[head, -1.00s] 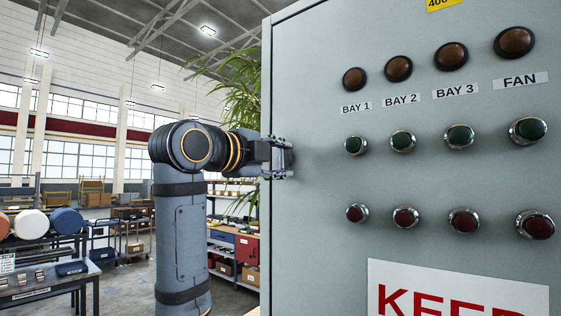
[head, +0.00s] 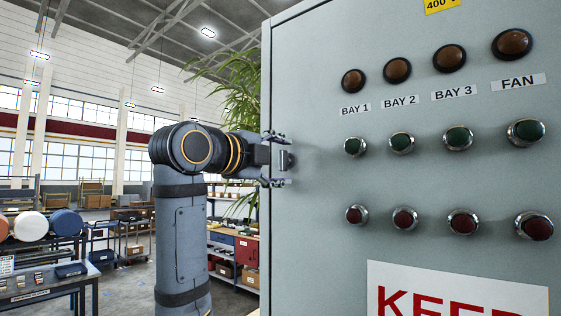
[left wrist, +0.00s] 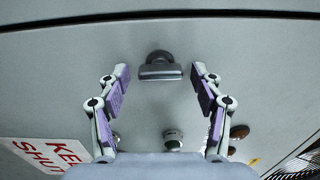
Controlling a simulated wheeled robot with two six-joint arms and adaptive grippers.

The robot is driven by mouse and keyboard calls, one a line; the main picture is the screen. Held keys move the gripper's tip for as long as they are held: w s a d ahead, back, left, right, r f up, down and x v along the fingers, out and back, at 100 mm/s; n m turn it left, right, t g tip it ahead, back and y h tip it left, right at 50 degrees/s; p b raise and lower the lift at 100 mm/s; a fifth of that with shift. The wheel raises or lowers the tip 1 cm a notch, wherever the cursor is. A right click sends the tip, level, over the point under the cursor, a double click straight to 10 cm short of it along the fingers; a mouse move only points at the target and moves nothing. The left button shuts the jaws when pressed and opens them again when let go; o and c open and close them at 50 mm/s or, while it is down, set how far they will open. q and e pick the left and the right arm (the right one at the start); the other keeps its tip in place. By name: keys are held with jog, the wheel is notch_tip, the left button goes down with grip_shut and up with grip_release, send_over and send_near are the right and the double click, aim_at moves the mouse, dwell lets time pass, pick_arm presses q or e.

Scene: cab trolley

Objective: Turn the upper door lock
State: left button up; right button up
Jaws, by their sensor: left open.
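The upper door lock (left wrist: 160,67) is a dark grey handle on a round boss on the cabinet door, near the door's edge. In the left wrist view its bar lies across the picture, between and slightly beyond the fingertips. In the head view the lock (head: 287,160) shows as a small grey block at the door's left edge. My left gripper (head: 284,160) is open, with one finger above the lock and one below. In the left wrist view my left gripper (left wrist: 161,78) has clear gaps on both sides of the handle. My right gripper is out of view.
The grey cabinet door (head: 320,225) carries brown lamps, green buttons (head: 458,138) and red buttons (head: 463,222). A sign (head: 458,290) reading KEEP is below them. A plant (head: 240,100) stands behind the cabinet. A workbench (head: 40,287) is at the far left.

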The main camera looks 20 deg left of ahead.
pick_arm(q)
jog(key=shift+a, duration=0.1)
jog(key=v, duration=1.2)
